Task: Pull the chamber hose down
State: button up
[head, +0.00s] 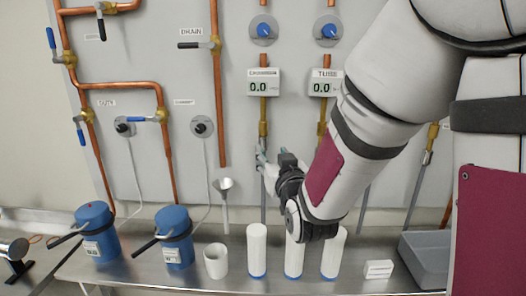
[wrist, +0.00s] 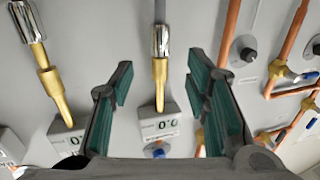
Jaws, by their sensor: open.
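The chamber hose (head: 263,207) is a thin grey line hanging straight down the panel below the chamber gauge (head: 263,84). In the wrist view, which is upside down, the hose (wrist: 160,10) ends in a ribbed silver collar (wrist: 160,41) on a brass fitting (wrist: 160,82). My gripper (head: 263,157) is open in front of the panel, below the brass fitting. In the wrist view its green-padded fingers (wrist: 160,72) spread to either side of the fitting and collar, with nothing held. Whether they reach the hose's depth I cannot tell. My gripper hides part of the hose in the head view.
The tube gauge (head: 324,84) and its line are just right; its silver collar (wrist: 27,22) shows left in the wrist view. Below are white cylinders (head: 257,250), blue canisters (head: 174,238), a funnel (head: 223,186) and a grey tray (head: 424,258). Copper pipes (head: 120,86) run left.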

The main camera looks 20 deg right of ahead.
aim_at(264, 142)
jog(key=shift+w+f+b, duration=0.15)
jog(key=shift+w+b, duration=0.1)
jog(key=shift+b, duration=0.45)
jog(key=w, duration=0.8)
jog(key=shift+d+b, duration=0.25)
jog(key=shift+b, duration=0.05)
jog(key=shift+c, duration=0.3)
grip_shut()
